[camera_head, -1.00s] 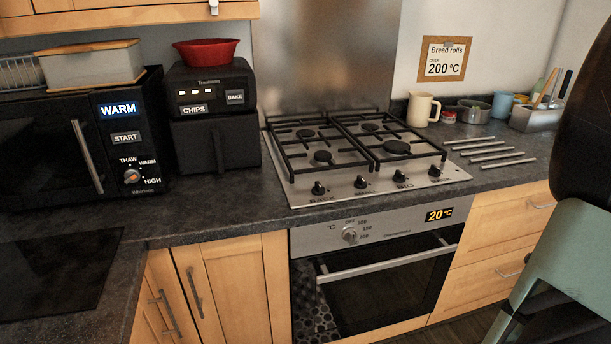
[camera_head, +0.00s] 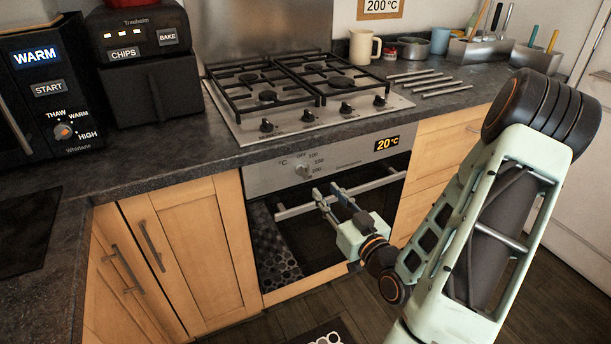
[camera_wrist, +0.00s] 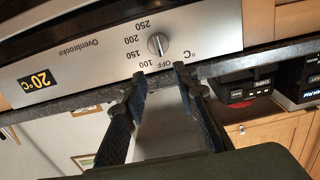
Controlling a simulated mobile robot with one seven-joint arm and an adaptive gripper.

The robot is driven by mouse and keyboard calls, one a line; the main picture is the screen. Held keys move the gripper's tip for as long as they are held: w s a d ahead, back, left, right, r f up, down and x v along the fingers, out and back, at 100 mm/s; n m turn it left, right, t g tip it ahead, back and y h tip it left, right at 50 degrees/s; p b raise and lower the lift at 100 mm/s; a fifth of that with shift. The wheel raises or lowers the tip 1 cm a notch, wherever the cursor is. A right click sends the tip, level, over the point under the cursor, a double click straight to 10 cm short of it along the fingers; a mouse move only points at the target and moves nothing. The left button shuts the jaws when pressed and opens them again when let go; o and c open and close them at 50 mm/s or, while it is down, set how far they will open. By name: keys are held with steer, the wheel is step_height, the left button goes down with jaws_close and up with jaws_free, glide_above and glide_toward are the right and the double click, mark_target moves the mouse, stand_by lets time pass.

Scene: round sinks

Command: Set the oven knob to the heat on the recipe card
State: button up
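The oven knob (camera_head: 303,170) is a small round silver dial on the steel oven panel (camera_head: 345,156); in the wrist view the knob (camera_wrist: 158,44) appears upside down with marks OFF, 100, 150, 200 and 250 around it. The oven display (camera_head: 387,144) reads 20 °C. The recipe card (camera_head: 381,8) is cut off at the top, with 200 °C showing. My gripper (camera_head: 326,190) is open and empty, in front of the oven, its fingers pointing toward the panel. In the wrist view the spread fingertips (camera_wrist: 160,72) are apart from the knob.
The oven handle bar (camera_head: 340,194) runs across the door just below the panel, close to my fingers. The gas hob (camera_head: 310,95) sits above. A patterned towel (camera_head: 277,262) hangs on the door's left. The floor in front is mostly clear, with a mat (camera_head: 322,337).

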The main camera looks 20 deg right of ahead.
mark_target(306, 168)
steer(key=w+b, duration=0.3)
steer(key=w, duration=0.2)
steer(key=w+b, duration=0.4)
steer(key=w, duration=0.2)
steer(key=shift+a+r, duration=0.1)
steer(key=shift+a, duration=0.1)
jaws_close()
